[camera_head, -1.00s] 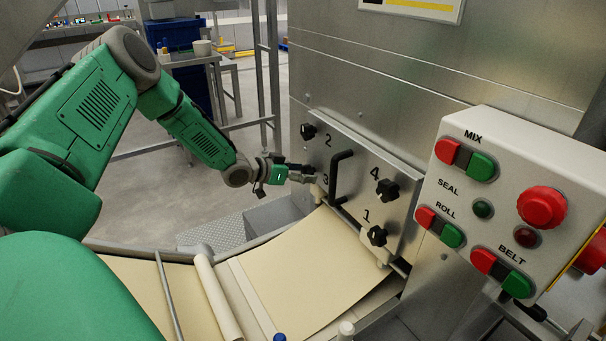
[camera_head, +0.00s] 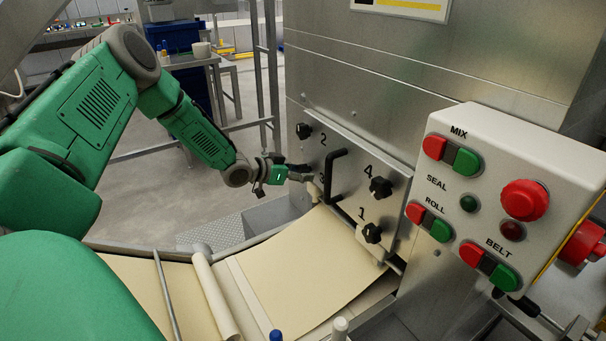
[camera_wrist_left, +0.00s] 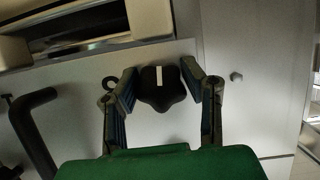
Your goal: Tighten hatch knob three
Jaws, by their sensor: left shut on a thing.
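The hatch (camera_head: 352,204) is a metal plate with black lobed knobs and a bent black handle (camera_head: 333,172). My left gripper (camera_head: 302,172) is at the hatch's left edge, by the partly covered number 3. In the head view it hides knob three. My right gripper is not in view.
Knob two (camera_head: 304,131), knob four (camera_head: 381,187) and knob one (camera_head: 372,233) are on the same hatch. A dough sheet (camera_head: 310,265) lies below it. A control box (camera_head: 455,190) with red and green buttons stands at the right.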

